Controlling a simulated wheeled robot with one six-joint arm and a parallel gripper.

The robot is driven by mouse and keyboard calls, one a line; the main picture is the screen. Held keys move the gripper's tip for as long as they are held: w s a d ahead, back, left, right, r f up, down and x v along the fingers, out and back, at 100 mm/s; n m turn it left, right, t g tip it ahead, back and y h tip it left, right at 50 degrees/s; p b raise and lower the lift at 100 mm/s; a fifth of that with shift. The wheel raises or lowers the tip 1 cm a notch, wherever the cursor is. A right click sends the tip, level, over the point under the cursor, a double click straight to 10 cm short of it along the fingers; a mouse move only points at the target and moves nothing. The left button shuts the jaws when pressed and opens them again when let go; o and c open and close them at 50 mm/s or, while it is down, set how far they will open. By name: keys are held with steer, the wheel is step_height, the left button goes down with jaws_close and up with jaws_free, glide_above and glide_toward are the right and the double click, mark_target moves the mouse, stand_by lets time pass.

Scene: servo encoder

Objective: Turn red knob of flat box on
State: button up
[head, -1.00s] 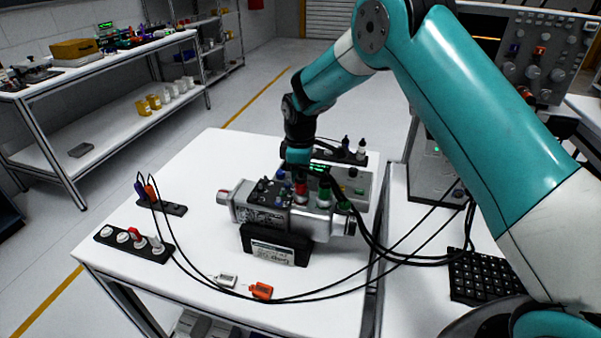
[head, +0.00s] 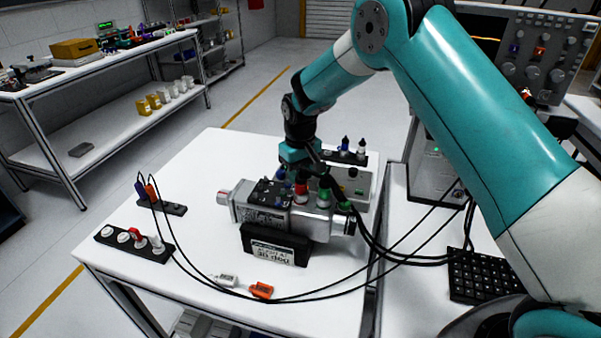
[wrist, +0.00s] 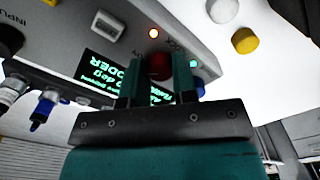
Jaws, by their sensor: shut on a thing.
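The flat box is grey, with a lit green display (wrist: 105,68), and fills the upper left of the wrist view (wrist: 65,30). In the head view its right part (head: 364,184) shows behind the servo motor. The red knob (wrist: 158,66) sits between the two fingers of my gripper (wrist: 157,72), which is shut on it.
The grey servo motor (head: 290,215), with coloured connectors on top, stands on a black stand (head: 275,243) in front of the box. Black cables (head: 385,250) loop around the right and front. A black strip of plugs (head: 135,243) lies at left. The table's left back is clear.

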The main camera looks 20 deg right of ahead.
steer(key=shift+w+r+m, duration=0.1)
steer(key=shift+m, duration=0.7)
steer(key=o, duration=0.9)
steer(key=shift+o, duration=0.2)
step_height(320, 180, up, 17)
steer(key=b, duration=0.1)
steer(key=shift+r+b, duration=0.2)
steer(key=shift+b, duration=0.2)
